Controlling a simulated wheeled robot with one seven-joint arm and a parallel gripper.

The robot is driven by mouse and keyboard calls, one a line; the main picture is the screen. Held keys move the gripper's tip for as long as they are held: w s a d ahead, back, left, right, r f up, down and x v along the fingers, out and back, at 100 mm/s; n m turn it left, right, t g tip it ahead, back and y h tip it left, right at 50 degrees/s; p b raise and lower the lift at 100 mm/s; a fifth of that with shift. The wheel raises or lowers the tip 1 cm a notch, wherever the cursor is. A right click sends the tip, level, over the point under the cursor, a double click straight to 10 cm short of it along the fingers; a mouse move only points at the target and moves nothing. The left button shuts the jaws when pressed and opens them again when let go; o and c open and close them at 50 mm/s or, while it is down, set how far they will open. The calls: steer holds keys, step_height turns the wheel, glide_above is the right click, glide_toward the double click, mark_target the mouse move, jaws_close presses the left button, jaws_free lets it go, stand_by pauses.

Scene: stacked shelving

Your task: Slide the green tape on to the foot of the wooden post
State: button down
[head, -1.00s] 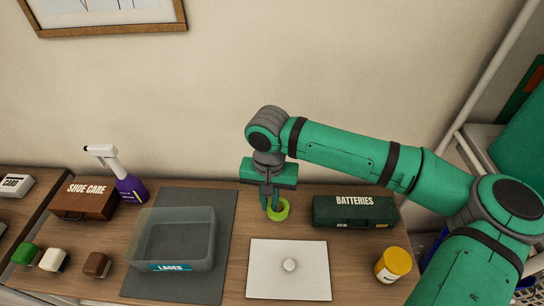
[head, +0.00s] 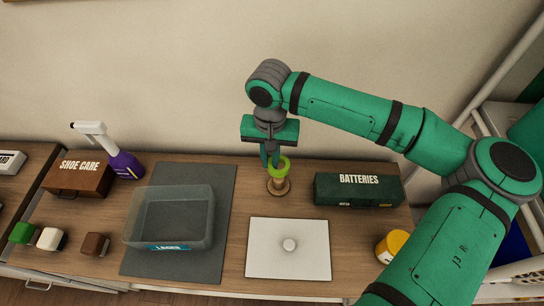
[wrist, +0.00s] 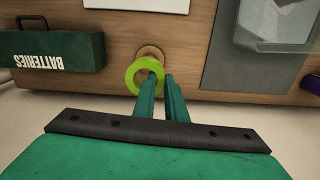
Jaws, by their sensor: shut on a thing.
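The green tape (head: 279,166) is a lime-green ring held upright-facing in the air by my gripper (head: 270,160). The fingers pinch one side of its wall. The wooden post (head: 278,187) stands on the shelf with a round wooden foot, directly below the tape in the head view. In the wrist view the tape (wrist: 132,76) overlaps the near side of the post's round foot (wrist: 150,51), and my gripper (wrist: 160,88) comes in from below. The tape sits above the foot, apart from it; I cannot tell whether the post's top is inside the ring.
A green batteries box (head: 358,190) stands close on the right. A white board with a round knob (head: 288,262) lies in front. A clear bin (head: 168,220) rests on a grey mat (head: 222,215) at left. A yellow-lidded jar (head: 390,245) is partly behind my arm.

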steer(key=shift+w+d+f, duration=0.1)
steer(key=shift+d+f, duration=0.05)
steer(key=shift+f, duration=2.2)
steer(key=shift+f, duration=0.6)
stand_by(0.4)
steer(key=c, duration=1.7)
jaws_free()
step_height(320, 180, up, 11)
steer(key=shift+f, duration=0.1)
